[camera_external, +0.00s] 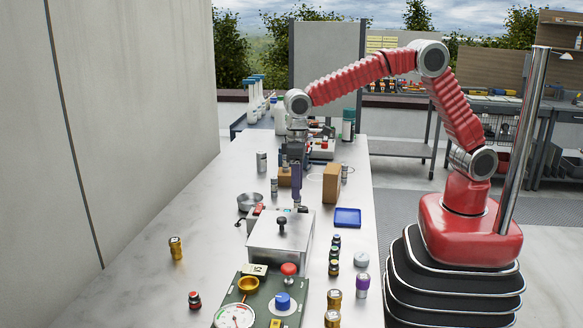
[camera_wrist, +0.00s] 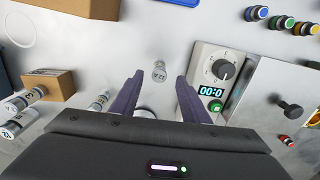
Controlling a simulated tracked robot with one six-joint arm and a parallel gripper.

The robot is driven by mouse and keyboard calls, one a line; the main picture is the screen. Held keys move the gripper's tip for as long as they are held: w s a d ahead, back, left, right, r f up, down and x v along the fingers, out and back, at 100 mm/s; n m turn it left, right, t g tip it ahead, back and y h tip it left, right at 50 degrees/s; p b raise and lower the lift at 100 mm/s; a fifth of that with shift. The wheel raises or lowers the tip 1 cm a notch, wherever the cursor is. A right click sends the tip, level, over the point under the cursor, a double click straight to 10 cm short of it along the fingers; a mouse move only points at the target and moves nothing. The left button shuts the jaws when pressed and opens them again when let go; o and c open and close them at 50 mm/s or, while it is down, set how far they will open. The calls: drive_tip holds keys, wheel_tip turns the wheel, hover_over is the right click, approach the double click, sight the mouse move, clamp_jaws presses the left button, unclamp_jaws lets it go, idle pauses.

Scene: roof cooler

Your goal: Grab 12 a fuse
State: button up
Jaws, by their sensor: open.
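Several silver cylindrical fuses stand or lie on the white table. In the wrist view one fuse (camera_wrist: 158,71) shows its round end between and just beyond my fingertips; its small label seems to read 12 A, but I cannot be sure. Other fuses show at the left (camera_wrist: 98,103) and far left (camera_wrist: 17,104). In the external view, silver cylinders stand at the back (camera_external: 261,162) and near the boxes (camera_external: 344,173). My gripper (camera_wrist: 160,84) is open, with its purple fingers pointing down and apart from the fuse; it also shows in the external view (camera_external: 296,203).
A metal box with a black knob (camera_external: 265,243) stands close in front of my gripper. Brown boxes (camera_external: 331,184) stand beside it. A timer panel (camera_wrist: 218,80) is right of my fingers.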

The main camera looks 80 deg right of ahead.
sight(297, 205)
drive_tip(key=shift+d+f, duration=0.1)
drive_tip(key=shift+f, duration=2.2)
drive_tip(key=shift+c, duration=0.5)
clamp_jaws()
